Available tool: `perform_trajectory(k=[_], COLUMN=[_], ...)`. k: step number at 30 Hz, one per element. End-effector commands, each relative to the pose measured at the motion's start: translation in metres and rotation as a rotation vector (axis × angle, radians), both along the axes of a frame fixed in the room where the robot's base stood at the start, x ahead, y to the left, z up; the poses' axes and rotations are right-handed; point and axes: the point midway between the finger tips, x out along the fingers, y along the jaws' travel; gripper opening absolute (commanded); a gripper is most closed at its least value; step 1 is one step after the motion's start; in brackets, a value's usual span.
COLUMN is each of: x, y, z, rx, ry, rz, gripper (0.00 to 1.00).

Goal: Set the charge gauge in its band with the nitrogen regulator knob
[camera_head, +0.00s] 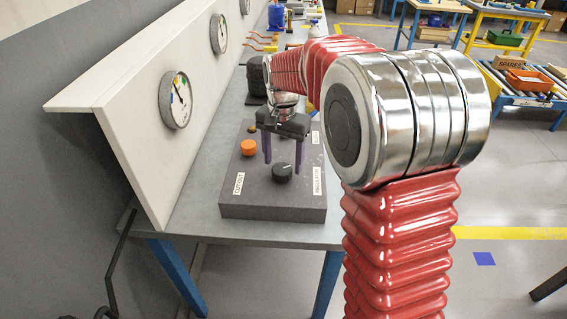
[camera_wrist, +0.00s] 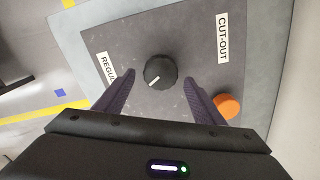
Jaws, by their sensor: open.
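The black regulator knob (camera_head: 282,172) sits on top of a dark grey box (camera_head: 262,208), beside the label "REGULATOR". The fingers also show apart in the wrist view (camera_wrist: 158,84). A round gauge (camera_head: 176,100) is on the pale sloping panel, with a coloured mark on its face. Its reading is too small to tell.
An orange knob (camera_head: 248,148) stands on the same box, by the "CUT-OUT" label. The box rests on a grey bench (camera_head: 190,218). The sloping panel (camera_head: 135,130) rises along the bench's left side, with other gauges further back.

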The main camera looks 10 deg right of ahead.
Motion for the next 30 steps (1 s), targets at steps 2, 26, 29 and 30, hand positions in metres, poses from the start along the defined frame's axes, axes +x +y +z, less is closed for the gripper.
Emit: perform_trajectory(k=[2,26,29,30], x=[0.001,-0.001,-0.001,-0.001], y=[0.0,0.0,0.0,0.0], z=[0.013,0.121,0.121,0.121], rx=[0.0,0.0,0.0,0.0], ry=[-0.005,0.0,0.0,0.0], rz=[0.0,-0.001,0.0,0.0], gripper=[0.63,0.63,0.63,0.63])
